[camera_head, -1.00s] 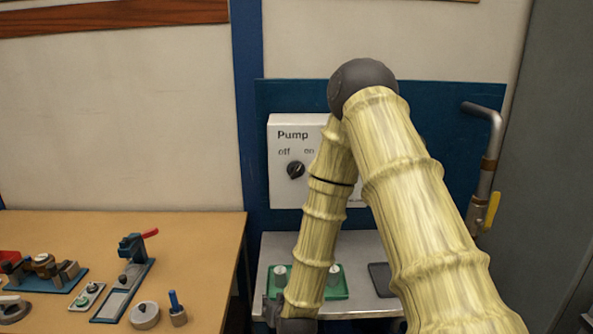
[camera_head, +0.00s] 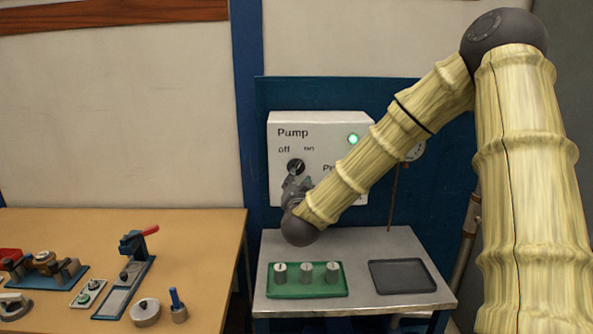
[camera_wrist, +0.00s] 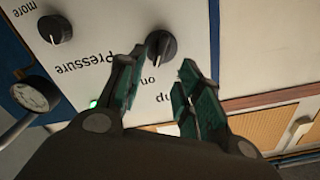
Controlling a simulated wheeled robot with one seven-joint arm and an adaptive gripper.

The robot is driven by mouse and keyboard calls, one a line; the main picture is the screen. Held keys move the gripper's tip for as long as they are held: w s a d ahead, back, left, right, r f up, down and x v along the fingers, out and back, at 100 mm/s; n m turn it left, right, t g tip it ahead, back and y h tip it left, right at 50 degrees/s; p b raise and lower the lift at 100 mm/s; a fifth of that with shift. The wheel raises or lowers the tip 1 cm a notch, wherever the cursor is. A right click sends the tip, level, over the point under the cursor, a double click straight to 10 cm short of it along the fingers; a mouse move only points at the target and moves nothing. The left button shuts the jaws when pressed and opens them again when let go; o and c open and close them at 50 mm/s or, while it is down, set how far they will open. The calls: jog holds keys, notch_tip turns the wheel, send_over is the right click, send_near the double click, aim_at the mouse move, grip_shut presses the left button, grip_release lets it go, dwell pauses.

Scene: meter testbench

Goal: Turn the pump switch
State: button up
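The pump switch (camera_head: 295,166) is a black round knob on the white Pump panel (camera_head: 325,117), below the words "off" and "on". In the wrist view the switch (camera_wrist: 160,46) shows upside down, its raised grip running roughly toward the "on" lettering; its exact setting is hard to read. My gripper (camera_head: 297,186) is just below the switch in the head view. In the wrist view my gripper (camera_wrist: 162,82) is open, with dark green fingers spread to either side below the knob and apart from it. A green lamp (camera_head: 353,139) on the panel is lit.
A bench below the panel holds a green tray (camera_head: 308,294) with three metal cylinders and a dark tray (camera_head: 402,277). A pressure knob (camera_wrist: 55,30) and a gauge (camera_wrist: 37,94) are near the gripper. The wooden table (camera_head: 199,238) at left carries tools.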

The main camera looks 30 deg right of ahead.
aim_at(297, 170)
jog(key=p+x, duration=0.2)
jog(key=x, duration=0.7)
jog(key=shift+w, duration=0.1)
jog(key=shift+f, duration=0.1)
grip_shut()
